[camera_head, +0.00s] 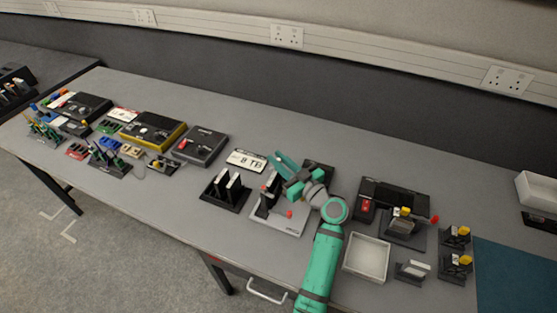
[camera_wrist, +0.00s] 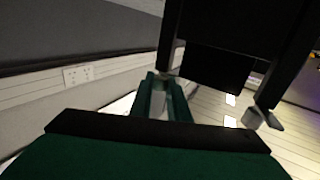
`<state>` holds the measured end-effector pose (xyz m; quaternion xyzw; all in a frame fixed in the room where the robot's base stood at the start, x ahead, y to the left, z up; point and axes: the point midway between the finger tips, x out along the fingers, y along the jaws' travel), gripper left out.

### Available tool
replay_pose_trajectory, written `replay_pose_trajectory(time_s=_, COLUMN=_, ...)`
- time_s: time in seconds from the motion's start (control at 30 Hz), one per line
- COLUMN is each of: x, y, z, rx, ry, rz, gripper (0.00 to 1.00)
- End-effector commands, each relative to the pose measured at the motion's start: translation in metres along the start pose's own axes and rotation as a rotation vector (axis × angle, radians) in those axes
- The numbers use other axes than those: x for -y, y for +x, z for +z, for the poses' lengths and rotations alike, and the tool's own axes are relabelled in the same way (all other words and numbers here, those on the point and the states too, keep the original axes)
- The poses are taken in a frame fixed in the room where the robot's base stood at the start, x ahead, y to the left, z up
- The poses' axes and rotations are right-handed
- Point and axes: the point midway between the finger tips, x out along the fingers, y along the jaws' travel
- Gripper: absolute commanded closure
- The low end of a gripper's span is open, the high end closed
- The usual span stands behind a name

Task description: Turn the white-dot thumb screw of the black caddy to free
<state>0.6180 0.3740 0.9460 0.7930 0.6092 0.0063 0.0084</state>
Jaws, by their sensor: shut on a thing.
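The black caddy fills the upper right of the wrist view (camera_wrist: 285,60) as a dark frame with two legs and a dark panel between them. A grey thumb screw (camera_wrist: 262,117) shows at the end of its right leg. The green fingers of my gripper (camera_wrist: 160,98) are close together at the end of the left leg, shut on a small grey thumb screw (camera_wrist: 164,74) mostly hidden by them. I cannot make out a white dot on either screw. In the head view my gripper (camera_head: 282,178) is over the grey base plate (camera_head: 286,226), beside an upright black part.
A black rack with white-edged slabs (camera_head: 225,190) stands just left of the plate. A label card reading 8 TB (camera_head: 246,160) lies behind. A pale tray (camera_head: 367,257) and a black dock (camera_head: 402,226) stand to the right.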

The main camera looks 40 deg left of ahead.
Motion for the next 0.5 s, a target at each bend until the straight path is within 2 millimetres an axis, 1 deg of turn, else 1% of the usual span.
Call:
replay_pose_trajectory(time_s=0.3, x=0.0004, y=-0.0001, z=0.0013, rx=0.005, ry=0.000, rz=0.127, gripper=1.00)
replay_pose_trajectory(time_s=0.5, x=-0.0006, y=-0.0008, z=0.0008, rx=0.004, ry=0.000, rz=0.138, gripper=1.00)
